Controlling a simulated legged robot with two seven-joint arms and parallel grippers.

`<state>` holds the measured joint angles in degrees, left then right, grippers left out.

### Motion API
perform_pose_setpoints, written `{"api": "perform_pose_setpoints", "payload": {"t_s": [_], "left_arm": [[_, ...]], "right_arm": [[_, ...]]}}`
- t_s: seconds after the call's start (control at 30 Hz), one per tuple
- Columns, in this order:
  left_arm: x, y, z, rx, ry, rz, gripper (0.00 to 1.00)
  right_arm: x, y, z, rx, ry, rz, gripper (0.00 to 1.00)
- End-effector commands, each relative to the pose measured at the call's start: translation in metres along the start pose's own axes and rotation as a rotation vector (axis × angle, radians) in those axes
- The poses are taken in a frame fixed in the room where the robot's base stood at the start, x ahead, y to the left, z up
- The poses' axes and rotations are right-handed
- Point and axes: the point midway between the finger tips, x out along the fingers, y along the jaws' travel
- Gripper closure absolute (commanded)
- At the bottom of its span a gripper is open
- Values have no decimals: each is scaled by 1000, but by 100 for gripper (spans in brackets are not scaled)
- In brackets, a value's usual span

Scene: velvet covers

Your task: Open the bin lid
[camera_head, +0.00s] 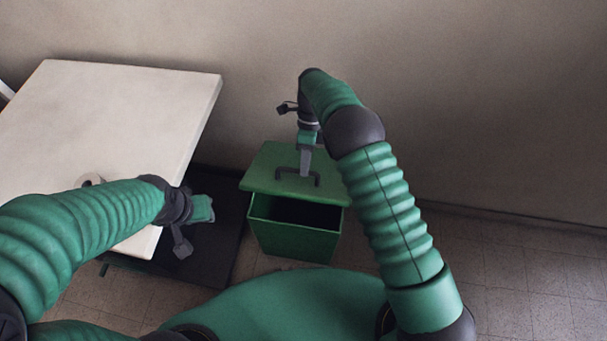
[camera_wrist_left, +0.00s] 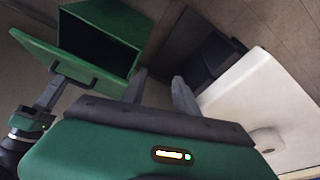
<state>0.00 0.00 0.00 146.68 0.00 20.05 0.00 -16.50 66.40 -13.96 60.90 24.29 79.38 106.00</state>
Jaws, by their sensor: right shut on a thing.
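The green bin (camera_head: 290,240) stands on the floor in front of the wall, with its dark inside showing at the front. Its flat green lid (camera_head: 265,165) sits back toward the wall, over the rear of the opening; I cannot tell whether it touches the rim. My right gripper (camera_head: 305,172) points down and is shut on the dark lid handle (camera_head: 315,180). In the left wrist view, the lid (camera_wrist_left: 75,62) stands at an angle beside the bin's open top (camera_wrist_left: 115,28). My left gripper (camera_wrist_left: 158,92) has its fingers apart and empty, left of the bin in the head view.
A white table (camera_head: 130,105) stands at the left, with a white roll (camera_head: 92,180) near my left arm. A dark base (camera_head: 215,250) lies between the table and the bin. The floor (camera_head: 530,270) at the right is clear. The wall is close behind the lid.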

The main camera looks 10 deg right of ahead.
Motion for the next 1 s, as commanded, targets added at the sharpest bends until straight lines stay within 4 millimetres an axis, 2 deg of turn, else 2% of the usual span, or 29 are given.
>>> {"api": "perform_pose_setpoints", "payload": {"t_s": [0.03,0.27,0.7,0.87,0.97,1.0], "left_arm": [[-2,0,0,0,0,0,64],[-4,0,-1,0,0,0,64],[-4,0,-1,0,0,0,64],[-2,7,-6,-66,12,13,84],[5,28,-18,-258,42,55,97],[8,40,-25,-374,56,81,100]], "right_arm": [[-7,-9,1,2,-7,-23,100],[-20,-16,0,2,-4,-23,100],[-22,-18,-1,3,-1,-23,100],[-22,-18,-2,3,0,-23,100],[-22,-19,-2,4,0,-22,100],[-22,-19,-2,4,0,-22,100]]}}
